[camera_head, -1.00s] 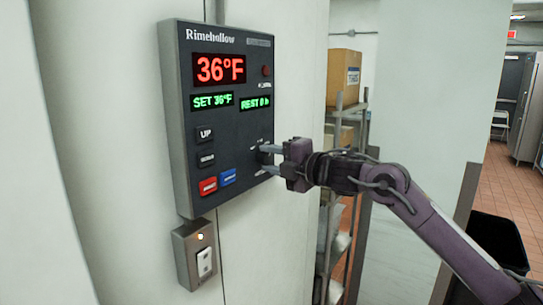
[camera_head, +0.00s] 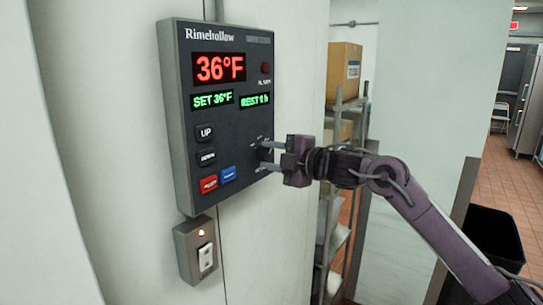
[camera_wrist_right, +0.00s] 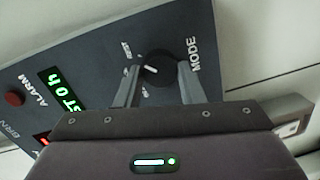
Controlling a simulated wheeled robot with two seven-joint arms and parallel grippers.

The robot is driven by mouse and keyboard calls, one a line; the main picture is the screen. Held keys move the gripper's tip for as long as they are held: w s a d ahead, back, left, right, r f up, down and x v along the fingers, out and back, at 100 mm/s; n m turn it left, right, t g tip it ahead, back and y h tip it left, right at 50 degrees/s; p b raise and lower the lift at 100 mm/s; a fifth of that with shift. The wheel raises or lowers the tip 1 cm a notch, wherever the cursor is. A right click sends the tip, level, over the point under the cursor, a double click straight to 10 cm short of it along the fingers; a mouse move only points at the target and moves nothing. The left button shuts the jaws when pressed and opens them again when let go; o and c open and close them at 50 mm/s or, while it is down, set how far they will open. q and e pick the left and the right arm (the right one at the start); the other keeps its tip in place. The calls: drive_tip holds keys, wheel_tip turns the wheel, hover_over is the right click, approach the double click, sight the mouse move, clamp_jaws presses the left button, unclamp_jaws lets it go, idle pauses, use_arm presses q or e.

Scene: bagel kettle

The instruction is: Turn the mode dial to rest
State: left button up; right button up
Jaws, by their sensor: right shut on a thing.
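The dark control panel (camera_head: 232,118) is mounted on the pale wall, with a red 36°F display and green SET 36°F and REST readouts. The round black mode dial (camera_wrist_right: 159,72) is at the panel's lower right, beside the word MODE; a short white mark shows on its face. Small labels, one seeming to read REST, stand around it. My right gripper (camera_head: 266,156) reaches in from the right and is shut on the dial, one finger on each side in the wrist view (camera_wrist_right: 158,66). The fingers partly hide the dial in the head view. My left gripper is not in view.
UP and DOWN buttons, a red button (camera_head: 209,184) and a blue button (camera_head: 228,174) lie left of the dial. A switch box (camera_head: 196,250) with a lit orange lamp is below the panel. Shelving with a cardboard box (camera_head: 343,72) stands right, behind my arm.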

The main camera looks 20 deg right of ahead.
drive_tip(key=o, duration=1)
drive_tip(key=b+v, duration=0.3)
drive_tip(key=v, duration=0.4)
drive_tip(key=shift+s+d+b, duration=0.25)
drive_tip(key=shift+s+b, duration=0.1)
drive_tip(key=shift+b, duration=0.05)
drive_tip(key=shift+f, duration=0.1)
